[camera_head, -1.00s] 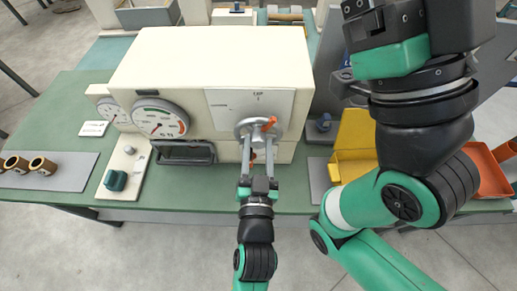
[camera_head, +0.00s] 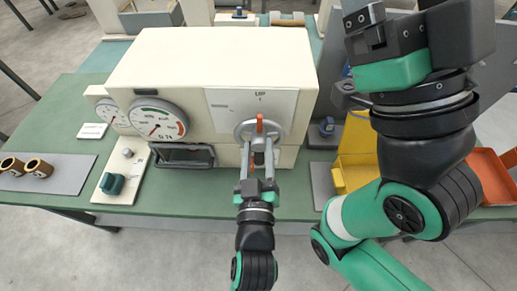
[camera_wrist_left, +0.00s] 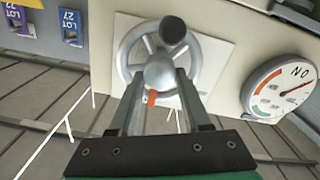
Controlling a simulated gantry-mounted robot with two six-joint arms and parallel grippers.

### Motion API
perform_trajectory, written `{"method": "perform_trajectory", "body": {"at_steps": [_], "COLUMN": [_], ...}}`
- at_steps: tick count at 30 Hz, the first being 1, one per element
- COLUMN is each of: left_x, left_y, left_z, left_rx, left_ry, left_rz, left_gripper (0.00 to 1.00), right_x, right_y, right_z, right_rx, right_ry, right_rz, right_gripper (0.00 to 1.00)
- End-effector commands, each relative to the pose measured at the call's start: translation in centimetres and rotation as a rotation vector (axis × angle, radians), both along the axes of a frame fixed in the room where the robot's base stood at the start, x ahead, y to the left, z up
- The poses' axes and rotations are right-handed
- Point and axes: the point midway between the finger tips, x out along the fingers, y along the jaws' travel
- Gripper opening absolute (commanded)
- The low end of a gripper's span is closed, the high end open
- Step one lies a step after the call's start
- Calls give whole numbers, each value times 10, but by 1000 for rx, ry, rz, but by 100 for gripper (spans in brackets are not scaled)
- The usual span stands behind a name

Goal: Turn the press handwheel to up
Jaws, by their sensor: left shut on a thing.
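The press handwheel (camera_head: 246,131) is a grey spoked wheel on the front of the cream press. Its orange pointer (camera_head: 260,124) stands upright, below the "UP" mark on the white plate (camera_head: 225,103). My left gripper (camera_head: 257,157) reaches it from below, shut on the wheel's hub. In the left wrist view, which is turned over, the two fingers (camera_wrist_left: 160,95) flank the round hub (camera_wrist_left: 160,72); the orange pointer (camera_wrist_left: 152,98) points down between them. A dark knob (camera_wrist_left: 173,30) sits on the rim. My right gripper (camera_head: 372,45) is at upper right; its fingers cannot be made out.
Gauges (camera_head: 158,119) sit left of the wheel above a dark handle-like frame (camera_head: 183,156). A panel with a green knob (camera_head: 112,183) lies further left, beside brown rolls (camera_head: 38,168). A yellow bin (camera_head: 357,145) and an orange tray (camera_head: 490,178) stand right.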

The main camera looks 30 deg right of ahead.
Motion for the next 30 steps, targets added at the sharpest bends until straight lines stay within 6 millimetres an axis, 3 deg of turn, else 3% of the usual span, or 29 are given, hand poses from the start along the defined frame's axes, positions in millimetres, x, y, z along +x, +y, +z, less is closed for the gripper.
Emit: {"method": "perform_trajectory", "body": {"at_steps": [9, 10, 14, 24, 30], "left_x": [0, 0, 0, -2, -31], "left_y": [0, 0, 0, 1, 16], "left_z": [0, 0, 0, 0, 2], "left_rx": [-4, -4, -3, -1, -1], "left_ry": [2, 2, 1, 2, 1], "left_rz": [-1, -1, 0, 0, -1], "left_gripper": [0, 53, 76, 78, 78], "right_x": [0, 0, 0, 0, 0], "right_y": [0, 0, 0, 0, 0], "right_z": [0, 0, 0, 1, 9], "right_rx": [0, 0, 0, 0, 0], "right_ry": [0, 0, 0, 0, 0], "right_rz": [0, 0, 0, 0, 0], "right_gripper": [78, 78, 78, 78, 78]}}
